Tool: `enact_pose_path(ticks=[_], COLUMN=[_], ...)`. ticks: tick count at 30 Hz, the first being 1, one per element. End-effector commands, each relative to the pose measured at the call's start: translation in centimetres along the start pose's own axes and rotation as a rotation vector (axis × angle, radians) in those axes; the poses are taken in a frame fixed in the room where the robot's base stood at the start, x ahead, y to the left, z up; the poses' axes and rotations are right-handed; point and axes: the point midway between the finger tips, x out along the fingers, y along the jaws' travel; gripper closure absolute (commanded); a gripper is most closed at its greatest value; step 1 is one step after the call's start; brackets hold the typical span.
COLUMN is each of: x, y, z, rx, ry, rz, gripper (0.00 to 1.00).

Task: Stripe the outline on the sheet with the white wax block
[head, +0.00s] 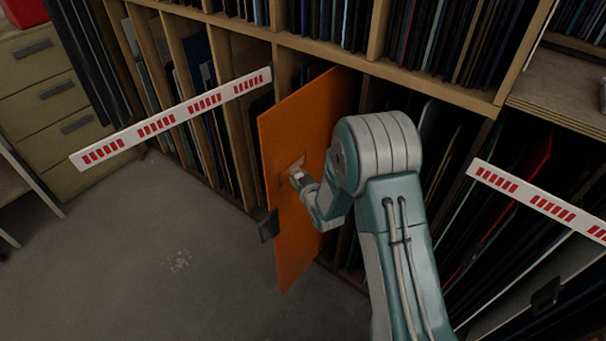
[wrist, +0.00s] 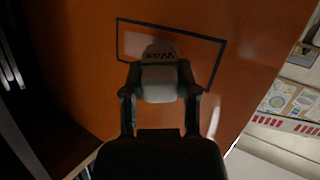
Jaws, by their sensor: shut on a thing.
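The orange sheet (head: 285,230) stands upright, partly pulled out of the rack, and fills much of the wrist view (wrist: 80,70). A dark four-sided outline (wrist: 205,38) is drawn on it. My gripper (head: 298,176) is shut on the white wax block (wrist: 158,82), whose grey end reads "Wax". The block is in front of the outline and hides part of its inside and lower edge. I cannot tell whether it touches the sheet. A pale mark (wrist: 214,122) shows near the outline's lower right corner. My arm hides part of the sheet in the head view.
Wooden racks (head: 225,120) full of upright sheets stand behind. White bars with red marks (head: 170,118) cross at left and right (head: 535,198). A dark clip (head: 269,226) sits at the orange sheet's left edge. The grey floor (head: 150,260) at left is clear.

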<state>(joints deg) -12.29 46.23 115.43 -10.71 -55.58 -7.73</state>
Motion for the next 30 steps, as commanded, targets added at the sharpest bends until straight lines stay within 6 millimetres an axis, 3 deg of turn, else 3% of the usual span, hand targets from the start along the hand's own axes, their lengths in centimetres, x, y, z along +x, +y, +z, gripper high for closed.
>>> enact_pose_path(ticks=[21, 30], x=[-2.0, -2.1], y=[-4.0, -4.1], z=[-0.2, -0.2], rx=[0.0, 0.0], ry=[0.0, 0.001], rz=[-0.002, 0.0], gripper=[1.0, 1.0])
